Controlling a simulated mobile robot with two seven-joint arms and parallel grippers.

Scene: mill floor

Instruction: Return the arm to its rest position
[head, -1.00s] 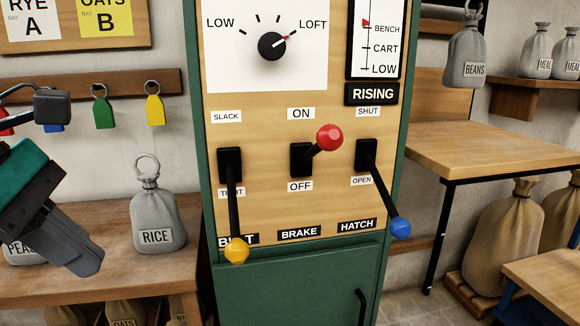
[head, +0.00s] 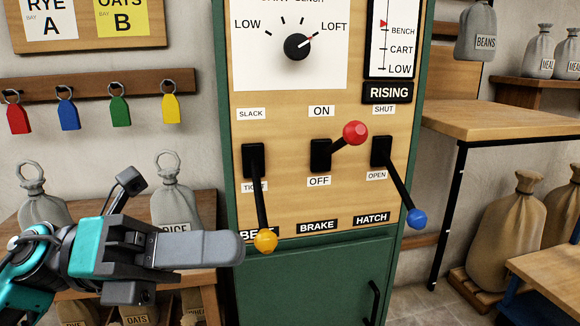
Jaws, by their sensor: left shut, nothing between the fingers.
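My left gripper (head: 238,249) is shut and empty at the lower left, its fingers pointing right. In the picture its tips are just left of the yellow knob of the belt lever (head: 260,205); I cannot tell whether they touch. The belt lever is down at TIGHT. The brake lever (head: 353,134), with a red knob, is up at ON. The hatch lever (head: 400,187), with a blue knob, is down at OPEN. The fingers partly cover the BELT label and the RICE sack (head: 175,197). My right gripper is out of view.
The green cabinet (head: 320,270) stands close in front. Its dial (head: 297,47) points to LOFT, and a sign (head: 388,92) reads RISING. A wooden shelf (head: 205,290) with sacks is behind my left arm. A wooden table (head: 510,120) stands right.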

